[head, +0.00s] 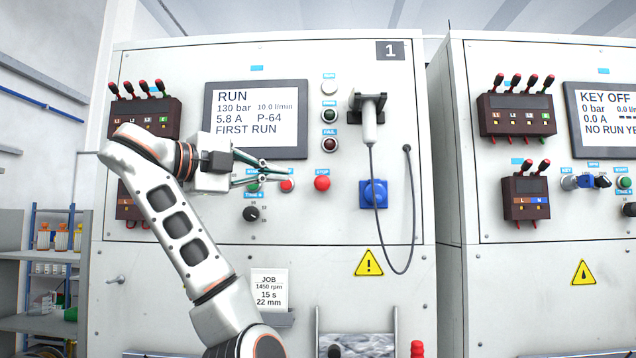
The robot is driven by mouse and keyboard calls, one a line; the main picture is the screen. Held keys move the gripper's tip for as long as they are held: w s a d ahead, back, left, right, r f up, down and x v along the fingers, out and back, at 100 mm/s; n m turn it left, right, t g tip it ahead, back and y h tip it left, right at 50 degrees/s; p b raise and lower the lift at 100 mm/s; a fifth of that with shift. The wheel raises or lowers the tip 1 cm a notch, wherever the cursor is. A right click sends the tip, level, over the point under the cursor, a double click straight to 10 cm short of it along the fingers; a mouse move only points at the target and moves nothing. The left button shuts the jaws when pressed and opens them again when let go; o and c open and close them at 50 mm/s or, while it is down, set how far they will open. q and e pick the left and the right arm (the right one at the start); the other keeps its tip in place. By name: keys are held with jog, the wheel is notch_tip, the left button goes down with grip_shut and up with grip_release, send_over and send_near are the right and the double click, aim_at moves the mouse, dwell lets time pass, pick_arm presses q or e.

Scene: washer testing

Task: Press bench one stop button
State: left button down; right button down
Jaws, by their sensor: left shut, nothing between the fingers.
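Bench one (330,60) is the pale cabinet marked 1 in the head view. A red button (322,183) with a small blue STOP label above it sits on its front panel. Another red button (287,186) is to its left, close under my fingers, its label partly hidden. A green button (252,187) is further left, partly covered. My left gripper (305,176) is shut and empty. It points right across the panel, its tips just left of the STOP-labelled button and above the other red one. I cannot tell whether it touches the panel. My right gripper is not in view.
The screen (257,112) above reads RUN, 130 bar, 5.8 A, FIRST RUN. A probe (369,122) hangs with its cable at right, above a blue socket (374,194). A black knob (251,214) is below the buttons. A second bench (540,215) stands at right.

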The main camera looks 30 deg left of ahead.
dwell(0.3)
pick_arm(q)
jog(key=p, duration=0.2)
send_near(326, 182)
jog(key=w+d, duration=0.1)
jog(key=d, duration=0.2)
jog(key=shift+w+a+p, duration=0.25)
jog(key=shift+w+p, duration=0.05)
jog(key=shift+w, duration=0.5)
jog(key=shift+w+a+p, duration=0.3)
jog(key=shift+w+p, duration=0.05)
jog(key=shift+w, duration=0.45)
jog(key=shift+w+a+p, duration=0.25)
jog(key=shift+w+p, duration=0.05)
jog(key=shift+w, duration=0.5)
